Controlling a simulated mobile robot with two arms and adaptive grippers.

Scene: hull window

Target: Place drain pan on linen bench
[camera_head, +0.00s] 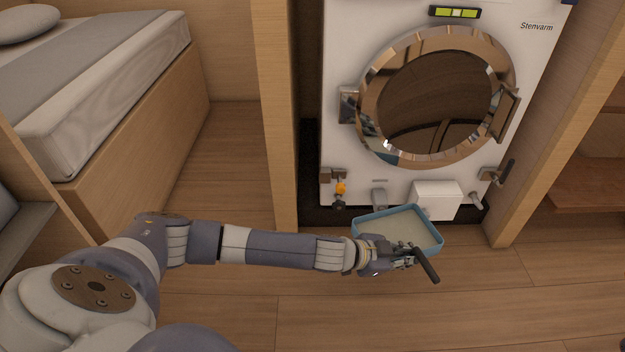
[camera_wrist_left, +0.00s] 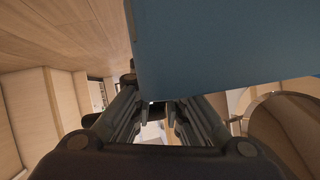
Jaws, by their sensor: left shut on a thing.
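The drain pan (camera_head: 398,229) is a shallow rectangular tray with a blue rim and a pale grey inside. It is in front of the white machine's foot, in the lower middle of the head view. My left gripper (camera_head: 408,254) is at its near side, shut on it. In the left wrist view the pan (camera_wrist_left: 225,45) is a large blue face above the fingers (camera_wrist_left: 158,108), hiding much of that view. I cannot tell whether the pan touches the floor. I cannot surely identify the linen bench. My right gripper is not in view.
The white machine (camera_head: 345,45) has a round metal-rimmed window, valves and a white box (camera_head: 436,200) low down. Wooden posts (camera_head: 275,120) flank it. A bed (camera_head: 100,75) stands at upper left, a grey ledge (camera_head: 22,238) at the left edge. The wooden floor (camera_head: 500,300) is clear.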

